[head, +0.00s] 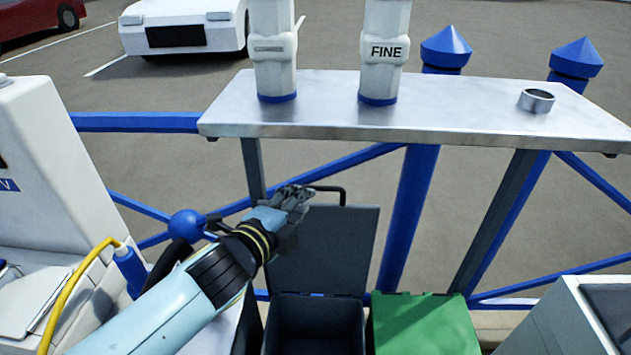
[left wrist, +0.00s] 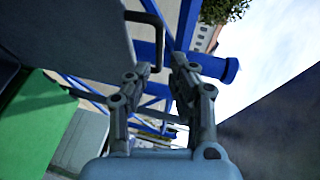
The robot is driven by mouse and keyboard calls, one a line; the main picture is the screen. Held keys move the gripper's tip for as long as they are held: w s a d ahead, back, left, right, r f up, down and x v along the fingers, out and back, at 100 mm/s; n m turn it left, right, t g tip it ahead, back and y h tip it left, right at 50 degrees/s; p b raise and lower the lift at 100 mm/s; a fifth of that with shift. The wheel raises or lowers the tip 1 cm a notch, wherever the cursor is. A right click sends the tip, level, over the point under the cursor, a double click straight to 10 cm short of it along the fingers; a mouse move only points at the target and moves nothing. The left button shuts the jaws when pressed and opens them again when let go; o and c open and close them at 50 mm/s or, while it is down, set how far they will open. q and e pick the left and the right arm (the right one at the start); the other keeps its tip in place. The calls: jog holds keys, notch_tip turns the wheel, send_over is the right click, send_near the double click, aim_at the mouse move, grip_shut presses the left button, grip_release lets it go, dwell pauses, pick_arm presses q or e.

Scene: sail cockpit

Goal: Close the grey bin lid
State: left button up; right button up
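The grey bin (head: 315,325) stands below the steel shelf, with its dark inside showing. Its grey lid (head: 335,250) is up, standing roughly upright behind the opening, with a dark bar handle (head: 343,192) at its top edge. My left gripper (head: 298,195) is at the lid's upper left corner, beside the handle, and covers part of that corner. In the left wrist view the gripper (left wrist: 160,66) has a gap between its fingertips and nothing in it. The lid (left wrist: 75,40) and handle (left wrist: 158,22) lie to the left of and above the fingers there. My right gripper is out of view.
A green-lidded bin (head: 425,325) stands right of the grey one. The steel shelf (head: 440,110) above carries two white dispensers (head: 384,50) and a metal ring (head: 536,100). Blue posts and rails (head: 410,215) run behind. A white cabinet (head: 45,170) with a yellow cable (head: 75,285) is at left.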

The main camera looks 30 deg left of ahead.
aim_at(316, 188)
pick_arm(q)
jog(key=x, duration=0.6)
jog(key=shift+w+a+f+b, duration=0.15)
jog(key=shift+w+f+b, duration=0.1)
jog(key=shift+b, duration=0.1)
jog(key=shift+w, duration=0.45)
grip_shut()
jog(key=shift+f, duration=0.1)
